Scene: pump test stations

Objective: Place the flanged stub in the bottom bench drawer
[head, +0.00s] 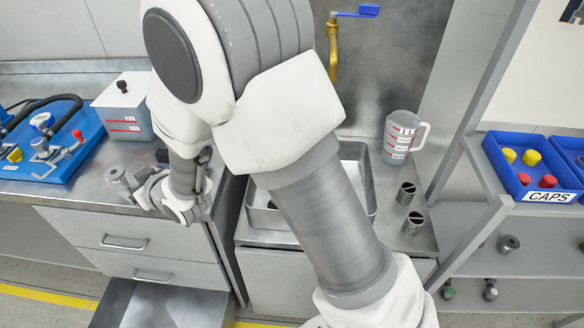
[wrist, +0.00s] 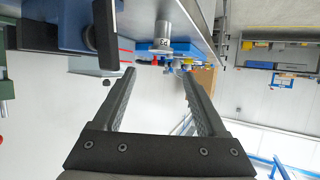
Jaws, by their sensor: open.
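The flanged stub (head: 118,178), a short grey metal cylinder with a wider flange, lies on the steel bench top near its front edge. In the wrist view a similar grey flanged cylinder (wrist: 163,35) shows ahead, beyond the fingertips. My gripper (head: 143,193) is at the bench's front edge, just right of the stub. In the wrist view my gripper (wrist: 158,73) is open with nothing between its fingers. The bottom bench drawer (head: 165,308) is pulled out below two shut drawers. Its visible floor is bare; its front part is cut off by the frame.
A blue tray (head: 75,150) with valves and hoses and a white-lidded container (head: 125,105) stand behind the stub. A steel basin (head: 355,160), a measuring jug (head: 400,135) and two dark-topped cylinders (head: 407,192) are to the right. A shelf with a CAPS bin (head: 548,197) stands far right.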

